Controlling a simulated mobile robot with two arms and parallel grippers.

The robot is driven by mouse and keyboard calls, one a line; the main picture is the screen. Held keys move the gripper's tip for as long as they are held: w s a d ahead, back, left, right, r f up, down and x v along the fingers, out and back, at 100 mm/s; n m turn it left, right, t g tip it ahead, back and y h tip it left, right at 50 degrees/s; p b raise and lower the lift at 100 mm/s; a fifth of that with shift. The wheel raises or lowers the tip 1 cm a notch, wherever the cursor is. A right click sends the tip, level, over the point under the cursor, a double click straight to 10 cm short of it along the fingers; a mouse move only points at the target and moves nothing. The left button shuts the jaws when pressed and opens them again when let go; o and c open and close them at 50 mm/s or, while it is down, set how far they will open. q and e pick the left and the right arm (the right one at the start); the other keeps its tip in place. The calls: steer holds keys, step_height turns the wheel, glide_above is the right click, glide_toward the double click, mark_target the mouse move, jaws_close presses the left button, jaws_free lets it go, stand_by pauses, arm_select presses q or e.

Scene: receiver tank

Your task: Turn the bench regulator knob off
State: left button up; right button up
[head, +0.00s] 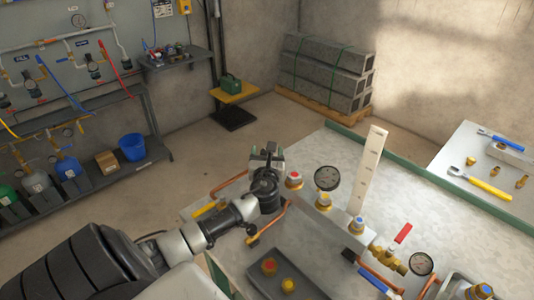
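A brass fitting (325,202) with a round dial gauge (327,178) stands on the bench. My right gripper is out of view.
A red-handled valve (402,234) and a second gauge (421,264) are at the right on copper pipe. A grey tray (240,262) holds loose knobs in front. A tall pale strip (368,170) stands behind.

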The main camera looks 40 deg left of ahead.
arm_select(q)
steer(key=b+v, duration=0.1)
steer(key=v, duration=0.9)
steer(key=shift+s+d, duration=0.2)
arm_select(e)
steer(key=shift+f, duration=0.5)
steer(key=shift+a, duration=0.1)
